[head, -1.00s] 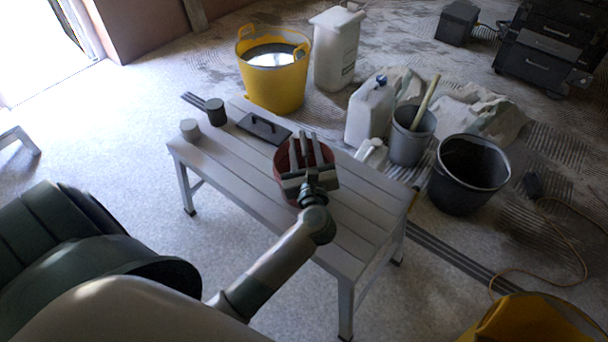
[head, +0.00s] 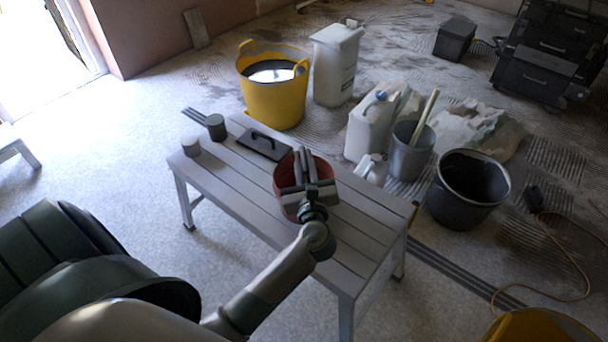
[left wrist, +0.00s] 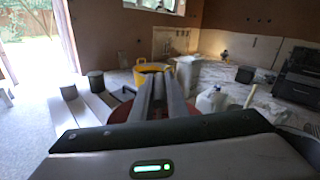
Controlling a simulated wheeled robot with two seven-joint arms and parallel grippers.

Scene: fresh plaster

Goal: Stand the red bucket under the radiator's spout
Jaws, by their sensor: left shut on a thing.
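The red bucket (head: 321,169) stands on, or just over, the grey slatted bench (head: 358,242); I cannot tell whether its base touches. My left gripper (head: 303,166) is over the bucket, its fingers close together and shut on part of it, most likely the rim. The gripper hides much of the bucket. In the left wrist view the fingers (left wrist: 161,95) reach forward, with the bucket's red side (left wrist: 121,113) showing beside them. My right gripper is not in view. No radiator or spout can be made out for certain.
On the bench are a dark trowel (head: 264,145) and two small tins, one dark (head: 216,127) and one grey (head: 191,146). Behind stand a yellow tub (head: 272,100), white canisters (head: 370,125), a grey bucket (head: 410,155) and a black bucket (head: 468,190).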

